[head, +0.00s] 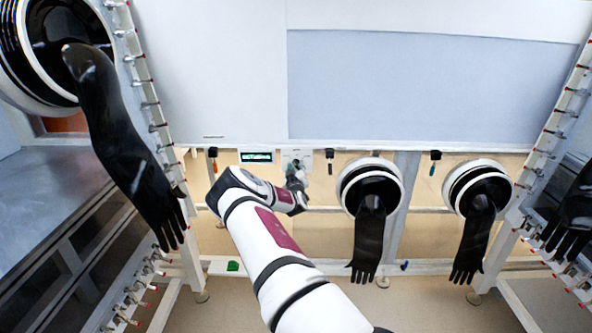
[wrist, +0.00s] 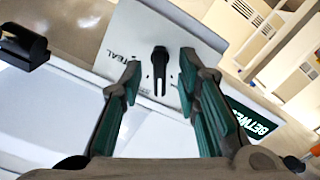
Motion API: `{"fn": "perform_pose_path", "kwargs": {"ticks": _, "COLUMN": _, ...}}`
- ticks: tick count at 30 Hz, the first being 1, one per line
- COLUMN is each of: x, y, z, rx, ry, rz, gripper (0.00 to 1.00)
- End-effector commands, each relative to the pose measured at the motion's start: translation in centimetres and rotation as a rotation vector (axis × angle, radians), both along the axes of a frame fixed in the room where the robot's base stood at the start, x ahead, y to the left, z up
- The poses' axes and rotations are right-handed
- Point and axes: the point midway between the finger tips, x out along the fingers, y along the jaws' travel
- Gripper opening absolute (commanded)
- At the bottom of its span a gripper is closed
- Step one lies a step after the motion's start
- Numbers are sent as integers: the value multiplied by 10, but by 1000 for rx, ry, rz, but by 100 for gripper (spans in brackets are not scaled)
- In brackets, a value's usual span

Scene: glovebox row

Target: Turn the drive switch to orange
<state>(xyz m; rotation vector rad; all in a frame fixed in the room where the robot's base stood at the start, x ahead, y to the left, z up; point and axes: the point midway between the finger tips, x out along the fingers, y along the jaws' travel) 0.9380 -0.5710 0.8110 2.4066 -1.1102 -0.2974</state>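The drive switch (wrist: 160,62) is a black knob on a pale panel (wrist: 200,32). In the wrist view its long part runs up and down the picture. The word TEAL is printed on the panel left of the knob; other markings are too small or hidden to read, and I see no orange label. In the head view the panel (head: 297,155) is small and partly behind my gripper (head: 296,176). My gripper, also in the wrist view (wrist: 160,70), is open, its green-padded fingers on either side of the knob with visible gaps. I cannot tell how far the tips are from the panel.
Another black handle (wrist: 24,46) lies at the wrist view's left. Black gloves (head: 368,238) hang from round ports right of my arm, and one glove (head: 125,150) hangs left.

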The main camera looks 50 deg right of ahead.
Motion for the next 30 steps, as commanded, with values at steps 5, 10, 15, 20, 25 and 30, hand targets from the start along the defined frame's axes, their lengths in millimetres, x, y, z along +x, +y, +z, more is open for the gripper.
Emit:
{"fn": "perform_pose_path", "kwargs": {"ticks": 5, "x": 0, "y": 0, "z": 0, "rx": 0, "ry": 0, "rz": 0, "gripper": 25}}
{"fn": "perform_pose_path", "kwargs": {"ticks": 10, "x": 0, "y": 0, "z": 0, "rx": 0, "ry": 0, "rz": 0, "gripper": 0}}
{"fn": "perform_pose_path", "kwargs": {"ticks": 15, "x": 0, "y": 0, "z": 0, "rx": -1, "ry": 2, "rz": 0, "gripper": 0}}
{"fn": "perform_pose_path", "kwargs": {"ticks": 20, "x": 0, "y": 0, "z": -1, "rx": -18, "ry": 21, "rz": 0, "gripper": 0}}
{"fn": "perform_pose_path", "kwargs": {"ticks": 25, "x": 1, "y": 1, "z": -2, "rx": -69, "ry": 78, "rz": 0, "gripper": 0}}
{"fn": "perform_pose_path", "kwargs": {"ticks": 30, "x": 1, "y": 1, "z": -3, "rx": -144, "ry": 169, "rz": -1, "gripper": 0}}
